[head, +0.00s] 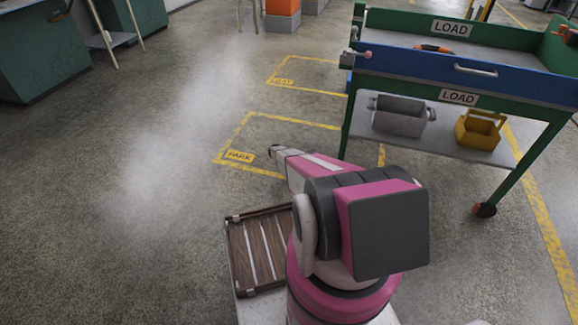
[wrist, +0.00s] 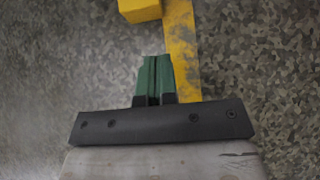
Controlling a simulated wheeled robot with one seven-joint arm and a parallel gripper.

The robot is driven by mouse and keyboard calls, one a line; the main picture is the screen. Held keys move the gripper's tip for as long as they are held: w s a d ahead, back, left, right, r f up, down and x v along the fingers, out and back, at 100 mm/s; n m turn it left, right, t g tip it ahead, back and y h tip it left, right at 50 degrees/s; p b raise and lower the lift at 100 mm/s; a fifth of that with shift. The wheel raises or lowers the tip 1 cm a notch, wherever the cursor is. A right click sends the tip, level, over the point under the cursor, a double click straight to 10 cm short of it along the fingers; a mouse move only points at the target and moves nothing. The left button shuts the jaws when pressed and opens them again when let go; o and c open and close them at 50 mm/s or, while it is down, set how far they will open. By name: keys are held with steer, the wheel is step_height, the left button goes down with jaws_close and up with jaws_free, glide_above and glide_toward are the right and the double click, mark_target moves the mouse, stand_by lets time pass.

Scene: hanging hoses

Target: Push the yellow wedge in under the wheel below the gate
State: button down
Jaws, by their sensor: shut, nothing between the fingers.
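My gripper (wrist: 154,80) is shut and empty, its two green fingertips together above the floor. A yellow block (wrist: 140,10), which looks like the wedge, lies just beyond the fingertips at the top edge of the wrist view. It is apart from them, and only its near part shows. I cannot make the wedge out in the head view. There, a blue gate (head: 470,73) with a handle closes the near side of the green cart. A red and black wheel (head: 485,210) shows under the cart's near right leg. The foot of the near left leg is hidden behind my arm.
Yellow floor tape (wrist: 182,50) runs beside the fingertips; a taped bay marked PARK (head: 240,155) lies left of the cart. A grey bin (head: 402,116) and a yellow carrier (head: 479,130) stand on the cart's lower shelf (head: 450,143).

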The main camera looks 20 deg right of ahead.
steer(key=s+d, duration=0.1)
steer(key=s+d+f, duration=0.1)
steer(key=d, duration=0.1)
steer(key=shift+s+d, duration=0.45)
steer(key=shift+d, duration=0.15)
steer(key=s+d, duration=0.1)
steer(key=d, duration=0.1)
steer(key=s+d, duration=0.1)
steer(key=d, duration=0.1)
steer(key=s+d, duration=0.2)
steer(key=shift+s+d, duration=0.1)
steer(key=shift+d, duration=0.05)
steer(key=shift+a, duration=0.25)
steer(key=w+a, duration=0.3)
steer(key=shift+a+r, duration=0.35)
steer(key=v, duration=0.9)
